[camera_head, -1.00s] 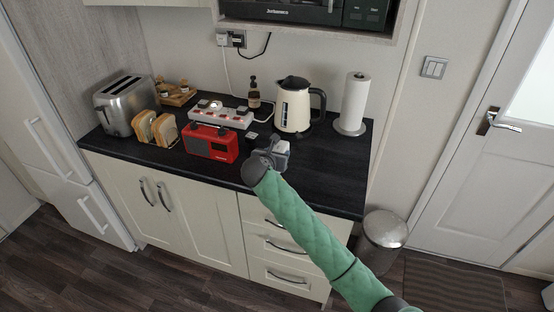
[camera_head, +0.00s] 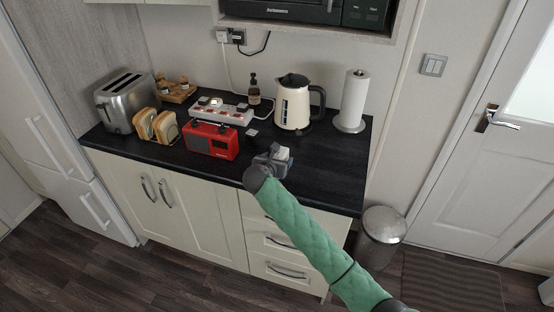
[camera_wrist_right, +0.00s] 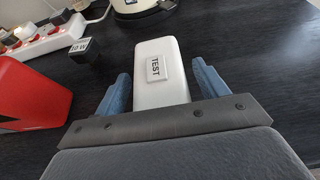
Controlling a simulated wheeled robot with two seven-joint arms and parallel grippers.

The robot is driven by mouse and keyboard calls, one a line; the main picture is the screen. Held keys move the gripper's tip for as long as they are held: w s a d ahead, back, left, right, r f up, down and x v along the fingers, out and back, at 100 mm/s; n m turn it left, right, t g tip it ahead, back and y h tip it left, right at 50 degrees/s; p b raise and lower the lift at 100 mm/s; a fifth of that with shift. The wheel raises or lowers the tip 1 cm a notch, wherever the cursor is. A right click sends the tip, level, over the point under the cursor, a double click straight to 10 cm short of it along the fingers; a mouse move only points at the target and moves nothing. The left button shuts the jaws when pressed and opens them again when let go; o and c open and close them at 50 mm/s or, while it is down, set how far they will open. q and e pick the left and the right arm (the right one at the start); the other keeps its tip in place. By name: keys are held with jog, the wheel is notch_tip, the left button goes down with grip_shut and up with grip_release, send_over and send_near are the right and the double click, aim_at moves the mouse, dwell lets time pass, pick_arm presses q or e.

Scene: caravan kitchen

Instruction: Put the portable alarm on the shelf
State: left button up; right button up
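The portable alarm is taken to be the white box with a TEST button (camera_wrist_right: 160,72) in the right wrist view. It rests on the dark worktop and shows small and pale beside my gripper in the head view (camera_head: 284,153). My right gripper (camera_head: 273,158) is low over the worktop, right of the red radio. Its blue fingers (camera_wrist_right: 160,88) stand open on either side of the alarm, with narrow gaps visible. The alarm's near end is hidden by the gripper. My left gripper is out of view. Which surface is the shelf I cannot tell.
Left of the gripper stand a red radio (camera_head: 211,142), toast rack (camera_head: 158,127) and toaster (camera_head: 124,102). Behind are a power strip (camera_head: 224,110), kettle (camera_head: 294,103) and paper towel roll (camera_head: 353,100). A microwave (camera_head: 280,10) sits in a nook above. The worktop's right front (camera_head: 335,175) is clear.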

jog(key=shift+s+a+r, duration=0.1)
jog(key=shift+s+r, duration=0.05)
jog(key=shift+s, duration=0.1)
jog(key=b+v, duration=0.3)
jog(key=v, duration=0.7)
jog(key=shift+s+r, duration=0.2)
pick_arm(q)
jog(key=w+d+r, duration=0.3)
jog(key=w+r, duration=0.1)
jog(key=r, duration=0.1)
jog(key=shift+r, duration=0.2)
pick_arm(e)
jog(key=shift+s+a+r, duration=0.15)
jog(key=shift+s+r, duration=0.05)
jog(key=shift+s, duration=0.2)
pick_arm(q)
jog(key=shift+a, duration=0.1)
